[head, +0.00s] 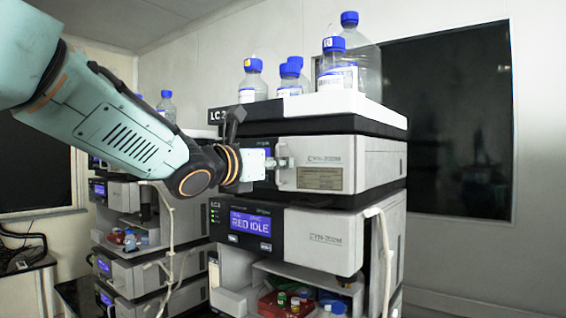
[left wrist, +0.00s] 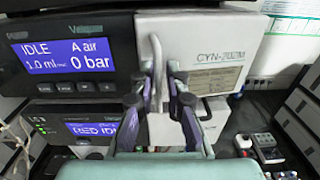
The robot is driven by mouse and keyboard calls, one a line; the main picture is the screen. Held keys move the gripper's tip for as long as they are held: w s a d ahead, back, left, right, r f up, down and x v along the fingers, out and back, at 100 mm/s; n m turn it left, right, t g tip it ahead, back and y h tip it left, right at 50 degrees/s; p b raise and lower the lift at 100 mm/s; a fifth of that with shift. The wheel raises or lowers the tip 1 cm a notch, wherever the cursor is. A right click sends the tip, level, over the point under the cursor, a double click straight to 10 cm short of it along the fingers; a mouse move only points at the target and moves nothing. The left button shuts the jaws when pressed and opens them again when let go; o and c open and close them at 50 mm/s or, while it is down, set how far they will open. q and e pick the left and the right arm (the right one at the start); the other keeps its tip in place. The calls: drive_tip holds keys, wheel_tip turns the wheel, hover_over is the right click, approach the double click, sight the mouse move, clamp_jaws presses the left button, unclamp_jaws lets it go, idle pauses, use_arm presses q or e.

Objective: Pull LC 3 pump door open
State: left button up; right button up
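The LC 3 pump (head: 345,160) is the upper module of the near stack, with a pale door (left wrist: 205,50) marked CYN-202M. The door looks closed, flush beside the dark display panel (left wrist: 62,55). Its upright bar handle (left wrist: 156,66) stands near the door's left edge. My left gripper (left wrist: 161,72) is at the handle, its two fingers on either side of the bar. A gap shows between the bar and the right finger, so the gripper looks open. In the head view the left gripper (head: 284,163) is in front of the door and hides part of the display. My right gripper is in neither view.
Below the pump is another module (head: 310,235) with an open bay holding a red vial tray (head: 275,304). Bottles with blue caps (head: 337,70) stand on top of the stack. A white tube (head: 384,250) hangs at its right. A second stack (head: 135,275) stands behind left.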

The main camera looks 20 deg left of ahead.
use_arm(q)
drive_tip(key=shift+s+a+r, duration=0.15)
drive_tip(key=shift+s+r, duration=0.05)
drive_tip(key=shift+s, duration=0.3)
drive_tip(key=shift+w, duration=0.15)
clamp_jaws()
drive_tip(key=shift+w+f, duration=0.2)
drive_tip(key=shift+f, duration=0.05)
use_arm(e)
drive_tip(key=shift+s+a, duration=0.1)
use_arm(q)
drive_tip(key=shift+s+r, duration=0.1)
drive_tip(key=shift+s, duration=0.15)
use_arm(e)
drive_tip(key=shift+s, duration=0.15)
use_arm(q)
drive_tip(key=shift+w, duration=0.15)
